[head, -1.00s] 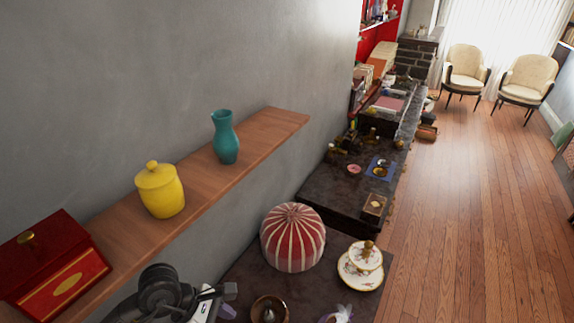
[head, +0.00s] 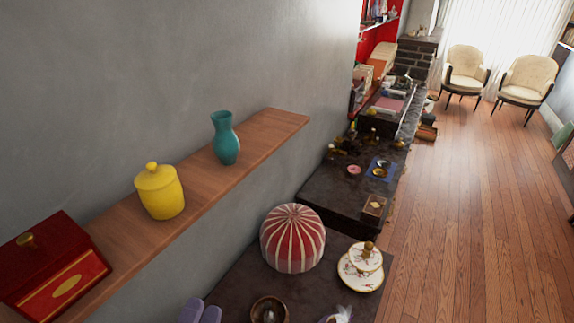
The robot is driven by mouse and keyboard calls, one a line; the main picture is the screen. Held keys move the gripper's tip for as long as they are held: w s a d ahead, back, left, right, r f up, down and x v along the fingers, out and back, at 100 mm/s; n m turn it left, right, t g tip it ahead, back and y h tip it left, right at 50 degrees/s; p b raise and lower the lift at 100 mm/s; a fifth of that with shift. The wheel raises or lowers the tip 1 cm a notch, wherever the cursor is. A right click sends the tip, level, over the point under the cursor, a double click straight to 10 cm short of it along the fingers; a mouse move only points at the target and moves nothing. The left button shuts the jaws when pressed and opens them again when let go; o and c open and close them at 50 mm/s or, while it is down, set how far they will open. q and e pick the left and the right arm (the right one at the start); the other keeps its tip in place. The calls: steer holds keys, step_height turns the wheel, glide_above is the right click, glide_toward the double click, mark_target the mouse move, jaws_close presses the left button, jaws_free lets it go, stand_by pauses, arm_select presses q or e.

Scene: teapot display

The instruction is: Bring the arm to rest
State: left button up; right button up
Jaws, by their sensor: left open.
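The gripper is open with nothing seen between the fingertips. The rest of the left arm is below the picture. My right gripper is not in view.
A wooden wall shelf (head: 110,248) holds a red box (head: 55,265), a yellow lidded jar (head: 160,192) and a teal vase (head: 225,140). A striped red dome (head: 292,240) and a tiered plate stand (head: 362,270) are on the low table. Wooden floor (head: 470,210) is clear at right.

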arm_select(q)
steer(key=s+a+f+n+g+y, duration=0.3)
steer(key=s+f+n+g, duration=0.35)
steer(key=f, duration=0.25)
steer(key=s+a+f+n+g+y, duration=0.3)
steer(key=s+f+n+g, duration=0.35)
steer(key=f, duration=0.25)
steer(key=s+f+n+g+h, duration=0.1)
steer(key=s+f+n+g, duration=0.2)
steer(key=s, duration=0.8)
step_height(320, 180, up, 27)
steer(key=w+m+g+p, duration=0.1)
steer(key=p, duration=2.6)
steer(key=shift+w+d, duration=0.15)
steer(key=shift+d, duration=0.05)
